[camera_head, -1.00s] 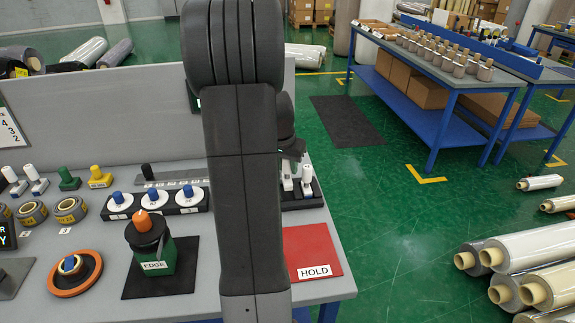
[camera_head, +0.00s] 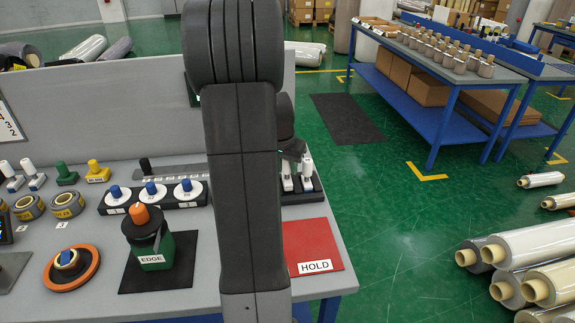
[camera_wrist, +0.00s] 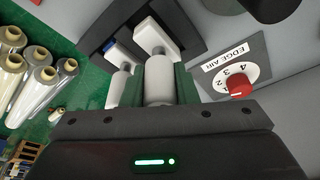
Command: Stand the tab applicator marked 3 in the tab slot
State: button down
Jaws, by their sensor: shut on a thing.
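My gripper (camera_wrist: 159,82) is shut on the white handle of a tab applicator (camera_wrist: 159,38) in the wrist view. The applicator has a pale, flat rectangular head, close to a black rack (camera_wrist: 92,42). I cannot tell whether it touches the rack. A second white applicator (camera_wrist: 119,84) with a blue edge is just to the left. No number 3 is readable on either. In the head view my arm hides most of the gripper (camera_head: 292,150); white applicators (camera_head: 306,172) show at the black rack (camera_head: 318,190). I cannot make out which opening is the tab slot.
A panel labelled EDGE AIR (camera_wrist: 228,62) with a red knob (camera_wrist: 238,87) is right of the gripper. The table also bears a red HOLD mat (camera_head: 318,240), a green EDGE device (camera_head: 153,255) and a black block with blue knobs (camera_head: 112,208).

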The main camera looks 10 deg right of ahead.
jog(key=shift+f+b, duration=0.65)
jog(key=shift+f, duration=0.25)
jog(key=c, duration=1.1)
grip_release()
jog(key=shift+r, duration=0.1)
jog(key=shift+o, duration=0.2)
jog(key=v, duration=1.3)
jog(key=shift+s+a+r, duration=0.15)
jog(key=shift+s+r, duration=0.05)
jog(key=shift+r, duration=0.15)
jog(key=x, duration=1.3)
jog(key=shift+w+p, duration=0.25)
jog(key=shift+p, duration=0.15)
jog(key=shift+s+r, duration=0.1)
